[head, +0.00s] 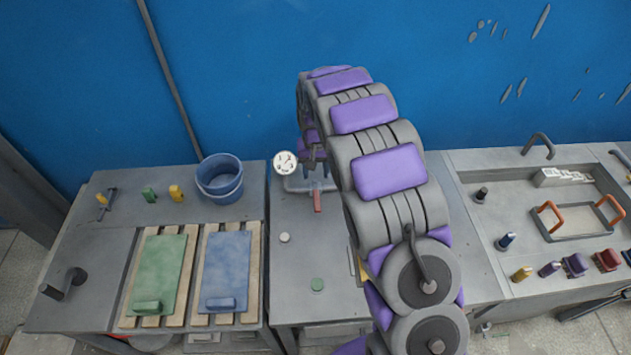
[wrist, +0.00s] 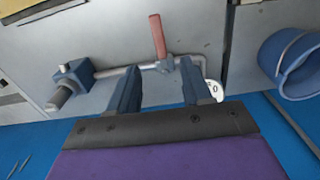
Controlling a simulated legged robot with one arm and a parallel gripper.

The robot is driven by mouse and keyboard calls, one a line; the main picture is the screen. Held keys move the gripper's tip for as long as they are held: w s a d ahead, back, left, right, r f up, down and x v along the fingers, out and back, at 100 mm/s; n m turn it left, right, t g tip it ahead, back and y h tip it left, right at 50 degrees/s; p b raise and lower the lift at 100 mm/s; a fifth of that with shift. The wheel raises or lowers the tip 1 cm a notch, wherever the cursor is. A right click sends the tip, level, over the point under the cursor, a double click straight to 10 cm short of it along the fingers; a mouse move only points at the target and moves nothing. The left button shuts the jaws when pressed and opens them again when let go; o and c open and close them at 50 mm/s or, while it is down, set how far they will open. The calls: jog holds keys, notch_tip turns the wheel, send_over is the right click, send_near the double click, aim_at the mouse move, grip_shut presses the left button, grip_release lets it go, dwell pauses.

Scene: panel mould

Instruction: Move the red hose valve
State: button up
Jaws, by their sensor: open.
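The red hose valve (wrist: 158,37) shows in the wrist view as a straight red lever on a grey pipe. It lies beyond my gripper and between the lines of its fingers, apart from them. In the head view the red lever (head: 317,199) sits on the middle bench below the round white gauge (head: 285,162). My gripper (wrist: 163,82) is open and empty, with its two blue-grey fingers pointing toward the pipe.
A blue bucket (head: 220,178) stands on the left bench, behind a green panel (head: 160,272) and a blue panel (head: 225,270). A blue block fitting (wrist: 74,73) is at the pipe's left end in the wrist view. A sink (head: 540,205) is at the right.

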jog(key=shift+r, duration=1.75)
jog(key=s+d+r+b, duration=0.1)
jog(key=s+d+r, duration=0.35)
jog(key=s, duration=0.45)
jog(key=s+d+r+b, duration=0.1)
jog(key=s+d+r, duration=0.3)
jog(key=s, duration=0.6)
jog(key=s+g+b, duration=0.1)
jog(key=s+b, duration=0.1)
jog(key=s, duration=2.3)
jog(key=shift+d+g, duration=0.15)
jog(key=shift+g, duration=0.25)
